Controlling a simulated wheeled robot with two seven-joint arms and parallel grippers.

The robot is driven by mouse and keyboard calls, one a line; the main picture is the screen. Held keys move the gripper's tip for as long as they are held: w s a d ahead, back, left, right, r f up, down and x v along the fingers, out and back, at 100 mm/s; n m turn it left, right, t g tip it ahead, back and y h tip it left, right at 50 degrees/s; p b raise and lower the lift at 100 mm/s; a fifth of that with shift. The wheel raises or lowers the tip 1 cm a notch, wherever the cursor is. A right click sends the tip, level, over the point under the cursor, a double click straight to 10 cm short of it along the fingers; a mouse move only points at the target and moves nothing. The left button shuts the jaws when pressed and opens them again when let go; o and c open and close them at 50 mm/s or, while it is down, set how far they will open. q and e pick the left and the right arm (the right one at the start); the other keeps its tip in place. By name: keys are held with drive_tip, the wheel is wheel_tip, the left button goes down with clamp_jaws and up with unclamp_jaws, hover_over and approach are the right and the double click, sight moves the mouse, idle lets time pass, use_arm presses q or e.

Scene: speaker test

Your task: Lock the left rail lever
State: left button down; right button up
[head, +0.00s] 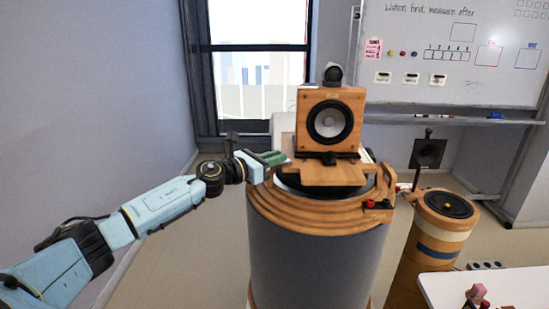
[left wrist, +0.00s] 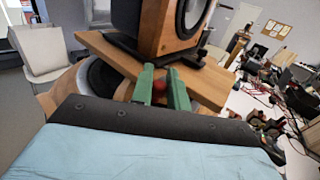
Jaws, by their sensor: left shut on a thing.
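A wooden speaker (head: 331,119) with a dark round cone stands on a wooden board (head: 327,173) on top of a round pedestal. My left gripper (head: 272,158) has green fingers and reaches the left side of this board. In the left wrist view, its fingers (left wrist: 161,88) are closed around a small red knob (left wrist: 160,90) beside the board's edge; it looks like the left rail lever's knob. The rest of that lever is hidden by the fingers, so its angle cannot be told. My right gripper is not in view.
The pedestal (head: 312,250) has stepped wooden rings and a curved wooden handle at right, with a red knob (head: 369,204) at its front. A shorter drum (head: 433,238) stands to the right. A white table (head: 510,288) is at the lower right. Floor at left looks clear.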

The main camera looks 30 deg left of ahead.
use_arm(q)
drive_tip(key=shift+s+d+n+g+y+p, duration=0.1)
drive_tip(key=shift+d+n+g+y+p, duration=0.75)
drive_tip(key=shift+n+y+p, duration=1.85)
drive_tip(key=shift+d+n+g+y+p, duration=0.85)
drive_tip(key=shift+n+y, duration=1.05)
drive_tip(key=shift+y, duration=2)
drive_tip(key=shift+s+d+n+g+y+p, duration=0.1)
drive_tip(key=shift+d+n+g+y+p, duration=0.7)
drive_tip(key=shift+n+y+p, duration=1.95)
drive_tip(key=shift+a+m+y+b, duration=0.1)
drive_tip(key=shift+m+y+b, duration=0.25)
drive_tip(key=shift+y+b, duration=0.35)
drive_tip(key=c, duration=1.4)
unclamp_jaws()
drive_tip(key=b+v, duration=0.1)
drive_tip(key=v, duration=1.2)
drive_tip(key=shift+d+r, duration=0.25)
drive_tip(key=shift+d, duration=0.05)
